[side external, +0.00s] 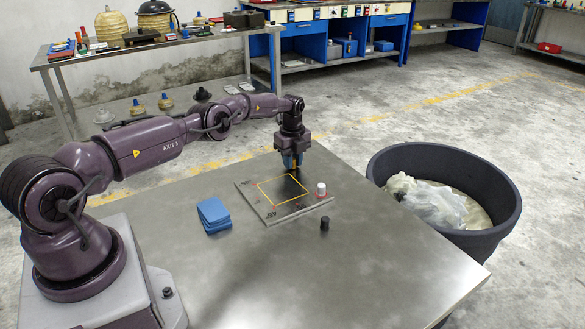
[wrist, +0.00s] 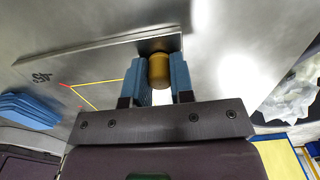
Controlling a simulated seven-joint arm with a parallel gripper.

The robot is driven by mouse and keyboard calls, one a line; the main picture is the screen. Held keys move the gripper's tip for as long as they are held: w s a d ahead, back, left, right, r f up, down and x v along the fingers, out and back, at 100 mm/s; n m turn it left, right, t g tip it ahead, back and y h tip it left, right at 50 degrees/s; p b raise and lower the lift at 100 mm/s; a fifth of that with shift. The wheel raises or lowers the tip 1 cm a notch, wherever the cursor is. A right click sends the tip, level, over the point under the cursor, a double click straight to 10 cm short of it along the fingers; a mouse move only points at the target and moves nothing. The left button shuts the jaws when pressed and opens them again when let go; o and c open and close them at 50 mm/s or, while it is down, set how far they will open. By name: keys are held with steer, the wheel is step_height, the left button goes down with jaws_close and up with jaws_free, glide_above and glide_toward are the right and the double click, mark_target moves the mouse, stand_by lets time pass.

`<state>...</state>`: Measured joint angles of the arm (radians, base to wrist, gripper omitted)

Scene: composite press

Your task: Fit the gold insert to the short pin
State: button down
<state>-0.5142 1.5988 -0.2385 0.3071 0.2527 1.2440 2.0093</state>
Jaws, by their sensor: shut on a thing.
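My gripper (side external: 292,166) is over the far corner of a flat grey plate (side external: 284,192) on the table. In the wrist view its two blue fingers (wrist: 157,78) are shut on the gold insert (wrist: 159,68), a short gold cylinder held between them. I cannot tell whether the insert touches the plate.
A white cylinder (side external: 321,189) stands at the plate's right corner. A black cylinder (side external: 325,224) stands on the table in front of the plate. A stack of blue pads (side external: 213,215) lies left of it. A black bin (side external: 450,190) stands beyond the table's right edge.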

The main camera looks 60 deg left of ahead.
steer(key=shift+f, duration=0.15)
stand_by(0.3)
steer(key=c, duration=0.9)
jaws_free()
